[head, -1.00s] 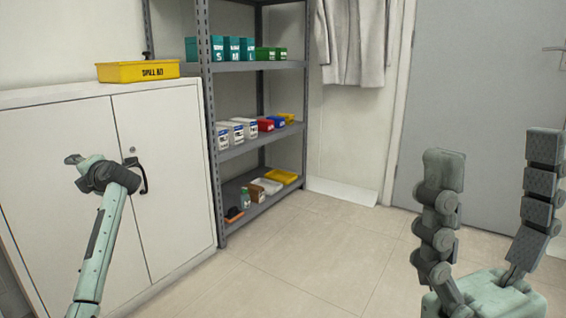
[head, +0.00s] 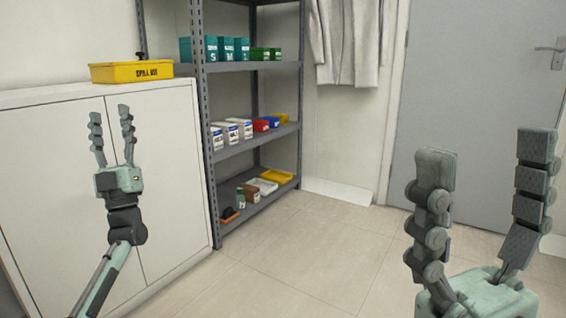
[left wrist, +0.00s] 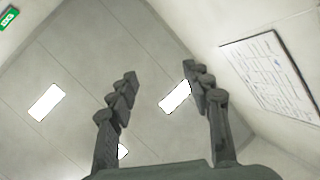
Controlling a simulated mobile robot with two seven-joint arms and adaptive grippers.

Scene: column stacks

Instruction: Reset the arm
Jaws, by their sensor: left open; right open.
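My left gripper (head: 111,112) is in front of the white cabinet in the head view. It points upward with its two fingers spread, open and empty. In the left wrist view its fingers (left wrist: 158,75) stand apart against the ceiling with nothing between them. My right gripper (head: 487,145) is large and close at the lower right of the head view. Its fingers point up, spread wide apart and empty.
A white cabinet (head: 165,150) stands at the left with a yellow spill kit box (head: 130,72) on top. A grey shelf rack (head: 255,66) holds several boxes and bottles. A grey door (head: 478,70) is behind my right gripper. The middle floor (head: 300,245) is clear.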

